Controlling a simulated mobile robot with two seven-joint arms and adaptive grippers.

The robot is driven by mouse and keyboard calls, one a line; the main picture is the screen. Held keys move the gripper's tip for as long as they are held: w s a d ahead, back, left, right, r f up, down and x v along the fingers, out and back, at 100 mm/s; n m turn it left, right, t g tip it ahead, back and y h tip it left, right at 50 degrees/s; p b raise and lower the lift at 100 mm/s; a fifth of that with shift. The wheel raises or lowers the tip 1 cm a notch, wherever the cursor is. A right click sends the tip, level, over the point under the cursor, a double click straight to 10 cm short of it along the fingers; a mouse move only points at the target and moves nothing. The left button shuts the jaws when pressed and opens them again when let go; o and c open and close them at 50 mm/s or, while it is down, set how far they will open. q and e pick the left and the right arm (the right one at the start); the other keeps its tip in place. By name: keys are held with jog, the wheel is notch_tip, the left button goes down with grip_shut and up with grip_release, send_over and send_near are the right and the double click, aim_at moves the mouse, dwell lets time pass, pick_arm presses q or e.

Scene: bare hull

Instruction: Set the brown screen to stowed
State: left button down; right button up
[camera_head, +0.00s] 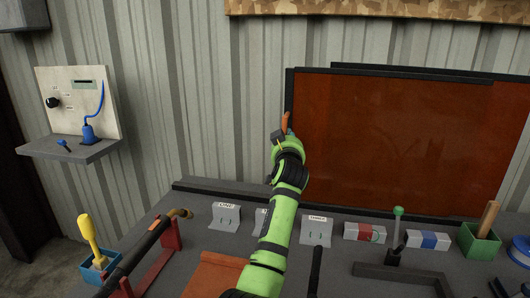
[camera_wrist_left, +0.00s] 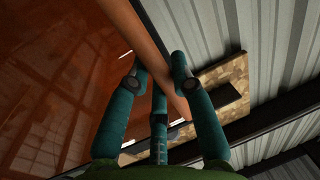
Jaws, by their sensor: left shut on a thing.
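The brown screen (camera_head: 400,140) is a translucent panel in a black frame, standing upright behind the bench against the corrugated wall. It also fills the left of the left wrist view (camera_wrist_left: 60,70). An orange-brown handle (camera_head: 286,121) stands at its left edge. My left gripper (camera_head: 284,134) is at this edge, with my green arm in front of it. In the left wrist view my teal fingers (camera_wrist_left: 160,72) are on both sides of the handle (camera_wrist_left: 158,50) and shut on it. The head view mostly hides the fingers. My right gripper is not in view.
The bench (camera_head: 340,262) carries labelled grey holders (camera_head: 226,217), a red-and-grey block (camera_head: 364,232), a blue-and-white block (camera_head: 428,240) and a green box (camera_head: 479,240). A torch on a red stand (camera_head: 160,255) is at left. A camouflage strip (camera_head: 380,9) hangs above the screen.

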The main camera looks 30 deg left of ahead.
pick_arm(q)
jog(key=d, duration=0.1)
jog(key=d+b, duration=0.1)
jog(key=d, duration=0.1)
jog(key=shift+w, duration=0.4)
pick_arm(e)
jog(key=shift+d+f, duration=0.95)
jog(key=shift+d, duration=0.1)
pick_arm(q)
jog(key=c, duration=1)
grip_release()
jog(key=shift+d, duration=0.1)
jog(key=shift+c, duration=0.2)
send_near(299, 105)
jog(key=w+a+r, duration=0.1)
jog(key=w+a, duration=0.1)
jog(key=w, duration=0.1)
jog(key=shift+r, duration=0.4)
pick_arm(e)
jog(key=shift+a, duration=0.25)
